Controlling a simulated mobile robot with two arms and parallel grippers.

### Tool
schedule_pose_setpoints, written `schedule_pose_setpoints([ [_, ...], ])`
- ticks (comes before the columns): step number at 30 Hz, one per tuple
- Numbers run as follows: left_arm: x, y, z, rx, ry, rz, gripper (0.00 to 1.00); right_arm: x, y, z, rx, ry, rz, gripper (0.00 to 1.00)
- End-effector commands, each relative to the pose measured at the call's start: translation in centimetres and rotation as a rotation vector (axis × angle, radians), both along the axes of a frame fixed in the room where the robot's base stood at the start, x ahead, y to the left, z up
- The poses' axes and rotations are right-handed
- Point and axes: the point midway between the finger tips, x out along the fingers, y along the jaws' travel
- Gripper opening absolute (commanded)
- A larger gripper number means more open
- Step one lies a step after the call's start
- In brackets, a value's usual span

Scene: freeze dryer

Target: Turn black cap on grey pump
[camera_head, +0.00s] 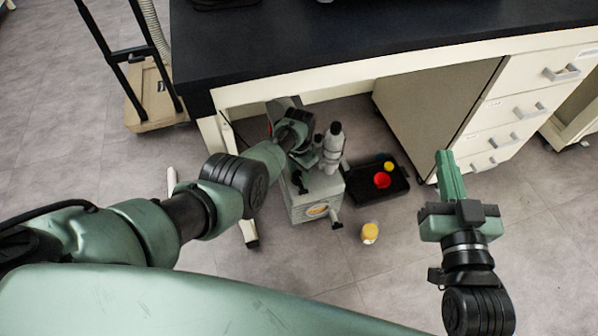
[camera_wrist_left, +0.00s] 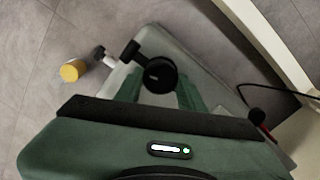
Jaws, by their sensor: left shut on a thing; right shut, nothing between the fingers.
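The grey pump (camera_head: 316,203) stands on the floor under the bench. It also fills the middle of the left wrist view (camera_wrist_left: 190,48). Its round black cap (camera_wrist_left: 160,75) sits between the fingers of my left gripper (camera_wrist_left: 160,90), which is shut on it. In the head view my left arm reaches down over the pump and hides most of the cap and the fingertips. My right gripper (camera_head: 449,160) is shut and empty, held in the air to the right, apart from the pump.
A black tray (camera_head: 362,187) with a red and a yellow item lies right of the pump. A yellow-capped jar (camera_head: 370,233) stands on the floor in front. The black bench top (camera_head: 330,35) overhangs the pump. A drawer cabinet (camera_head: 520,110) stands at right.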

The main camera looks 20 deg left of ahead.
Motion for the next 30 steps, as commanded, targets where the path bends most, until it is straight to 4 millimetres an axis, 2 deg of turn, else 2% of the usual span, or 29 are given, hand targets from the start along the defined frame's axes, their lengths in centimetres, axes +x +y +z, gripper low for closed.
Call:
schedule_pose_setpoints([
  [16,0.05,0.05,0.03,0.0,-0.001,-0.023,0.0,0.0,-0.02,-0.1,-0.002,0.008,-0.001,0.0],
  [17,0.05,0.06,0.04,0.0,-0.001,-0.023,0.47,0.0,-0.02,-0.11,-0.002,0.008,-0.001,0.0],
  [18,0.06,0.05,0.04,0.0,-0.001,-0.023,0.58,0.0,-0.02,-0.11,-0.002,0.008,-0.001,0.0],
  [19,0.05,0.05,0.03,0.0,-0.001,-0.023,0.61,0.0,-0.02,-0.11,-0.002,0.008,-0.001,0.0],
  [26,0.01,0.0,0.01,0.0,0.0,-0.019,0.61,-0.05,-0.1,-0.38,-0.004,0.013,-0.001,0.0],
  [30,0.01,-0.07,-0.05,-0.002,0.0,0.039,0.61,-0.03,-0.09,-0.51,-0.004,0.012,-0.001,0.0],
])
